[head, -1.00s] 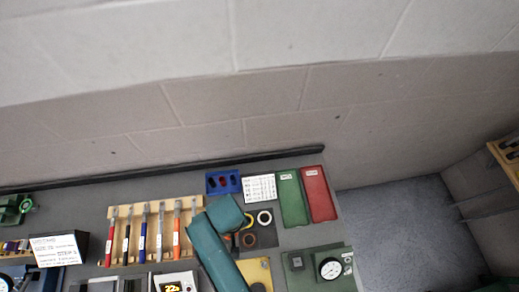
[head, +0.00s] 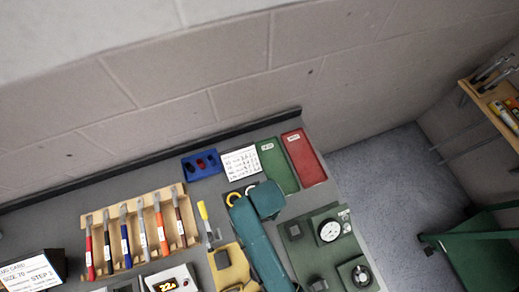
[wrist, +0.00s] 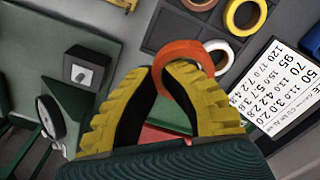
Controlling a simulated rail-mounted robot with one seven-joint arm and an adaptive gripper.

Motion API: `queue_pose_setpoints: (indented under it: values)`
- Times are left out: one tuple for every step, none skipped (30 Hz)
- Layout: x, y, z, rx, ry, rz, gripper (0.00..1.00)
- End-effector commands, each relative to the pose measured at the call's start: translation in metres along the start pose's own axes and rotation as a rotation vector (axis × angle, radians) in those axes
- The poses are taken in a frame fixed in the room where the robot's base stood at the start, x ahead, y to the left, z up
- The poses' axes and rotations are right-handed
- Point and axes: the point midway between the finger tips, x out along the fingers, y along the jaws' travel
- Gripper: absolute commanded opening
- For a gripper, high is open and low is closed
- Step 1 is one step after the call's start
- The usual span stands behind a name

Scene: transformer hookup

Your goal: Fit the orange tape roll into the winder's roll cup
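The orange tape roll (wrist: 181,50) is a ring at my fingertips in the wrist view. My gripper (wrist: 161,76) has its two yellow fingers closed on the roll's wall, with the right finger passing through or behind the ring; the exact fit is unclear. In the head view my teal arm covers the fingers and the roll. I cannot make out the winder or its roll cup for certain in the current frames.
A dark tray (wrist: 163,31) holds a white roll (wrist: 217,56) and a yellow roll (wrist: 246,14). A green panel with a dial (head: 330,231) lies right of my arm. Green (head: 277,166) and red (head: 304,158) bins stand behind. A pen rack (head: 139,229) is left.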

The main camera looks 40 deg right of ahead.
Motion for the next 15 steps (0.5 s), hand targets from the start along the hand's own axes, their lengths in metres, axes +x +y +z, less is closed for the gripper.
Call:
queue_pose_setpoints:
  values:
    - [-0.001,-0.001,0.000,-0.001,0.001,-0.001,0.00]
    - [-0.001,-0.001,0.000,-0.002,0.001,-0.001,0.00]
    - [-0.001,-0.001,0.000,-0.002,0.001,-0.001,0.00]
    - [-0.001,-0.001,0.000,-0.002,0.000,0.000,0.00]
    - [0.001,-0.001,0.000,-0.002,0.000,0.000,0.00]
    - [0.006,0.000,0.000,-0.003,-0.001,0.001,0.00]
    - [0.011,0.000,0.001,-0.003,-0.001,0.002,0.00]
    - [0.017,0.000,0.001,-0.003,-0.002,0.003,0.00]
    - [0.026,0.000,0.001,-0.003,-0.002,0.004,0.00]
    - [0.032,0.000,0.001,-0.003,-0.001,0.002,0.00]
    - [0.037,0.000,0.001,-0.003,-0.002,0.003,0.00]
    - [0.043,-0.001,0.001,-0.003,-0.001,0.001,0.00]
    - [0.047,-0.001,0.000,-0.003,-0.001,0.001,0.00]
    - [0.051,-0.001,0.000,-0.004,0.000,0.001,0.00]
    - [0.058,-0.001,0.001,-0.004,-0.001,0.002,0.00]
